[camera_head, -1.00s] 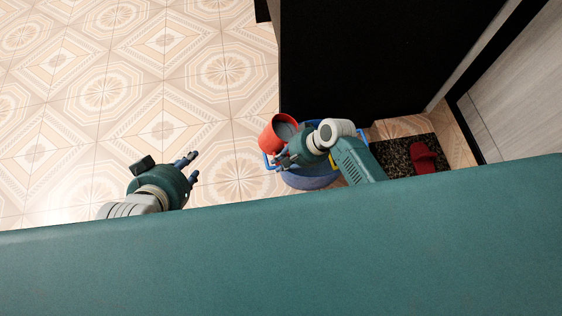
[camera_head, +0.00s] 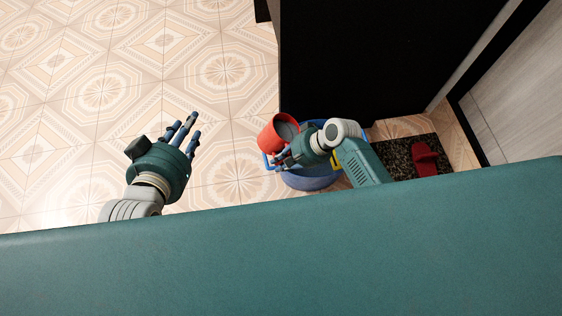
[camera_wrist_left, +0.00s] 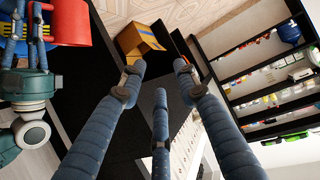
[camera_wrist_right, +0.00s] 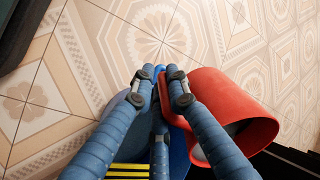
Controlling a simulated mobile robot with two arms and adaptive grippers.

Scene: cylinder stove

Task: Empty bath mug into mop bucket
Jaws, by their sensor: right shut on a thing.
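The red bath mug (camera_head: 271,138) is held at the left rim of the blue mop bucket (camera_head: 310,182), its mouth turned up and toward the right. A grey area shows inside the mug, but I cannot tell whether it is liquid. My right gripper (camera_head: 284,160) is shut on the mug; in the right wrist view its fingers close at the handle side of the mug (camera_wrist_right: 228,85). The bucket (camera_wrist_right: 178,158) is partly hidden below the fingers. My left gripper (camera_head: 186,126) is open and empty, above the floor left of the mug. The mug's red side also shows in the left wrist view (camera_wrist_left: 68,22).
A tall black cabinet (camera_head: 360,60) stands just behind the bucket. A dark mat (camera_head: 395,155) with red slippers (camera_head: 425,155) lies to the right. The left wrist view shows a cardboard box (camera_wrist_left: 140,40) and stocked shelves (camera_wrist_left: 265,70). The tiled floor at left is clear.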

